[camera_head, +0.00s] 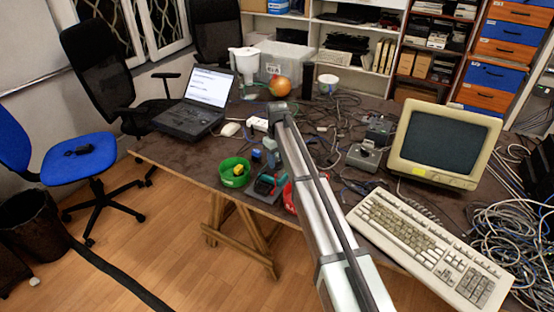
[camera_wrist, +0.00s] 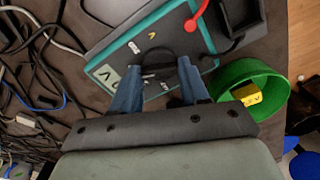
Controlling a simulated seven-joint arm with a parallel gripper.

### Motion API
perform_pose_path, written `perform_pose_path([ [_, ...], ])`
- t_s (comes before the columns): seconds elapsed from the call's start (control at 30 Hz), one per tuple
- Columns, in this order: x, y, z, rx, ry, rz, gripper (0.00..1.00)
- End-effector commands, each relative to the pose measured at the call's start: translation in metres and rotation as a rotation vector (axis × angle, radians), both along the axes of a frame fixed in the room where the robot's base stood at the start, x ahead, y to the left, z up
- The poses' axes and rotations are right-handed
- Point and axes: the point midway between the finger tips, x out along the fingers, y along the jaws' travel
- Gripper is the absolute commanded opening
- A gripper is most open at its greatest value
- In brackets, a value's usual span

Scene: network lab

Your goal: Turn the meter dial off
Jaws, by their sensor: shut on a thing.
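The meter (camera_wrist: 150,48) lies face up with a teal edge and a dark face in the wrist view. Its pale display (camera_wrist: 105,74) is at the left end of the face. The black dial (camera_wrist: 176,46) sits between the blue fingers of my gripper (camera_wrist: 158,70). The fingers are shut on the dial, one on each side, and partly hide it; its pointer setting cannot be read. In the head view the meter (camera_head: 264,188) lies near the front table edge, partly hidden by my arm.
A green bowl (camera_head: 235,172) with a yellow item stands beside the meter. A red lead (camera_wrist: 197,17) touches the meter's edge. Loose cables (camera_wrist: 45,50) lie beside it. A keyboard (camera_head: 430,245) and a monitor (camera_head: 445,142) stand to the right, a laptop (camera_head: 195,103) to the left.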

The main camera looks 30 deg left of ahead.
Motion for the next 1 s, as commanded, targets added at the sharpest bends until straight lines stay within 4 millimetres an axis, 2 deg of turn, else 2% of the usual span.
perform_pose_path([
  [0.03,0.0,0.0,0.0001,0.0,0.0,0.0,0.3],
  [0.2,0.0,0.0,0.0001,0.0,0.0,0.0,0.14],
  [0.57,0.0,0.0,0.0002,0.0,0.0,0.066,0.14],
  [1.0,0.0001,0.0001,0.0003,0.0,0.0,0.422,0.14],
])
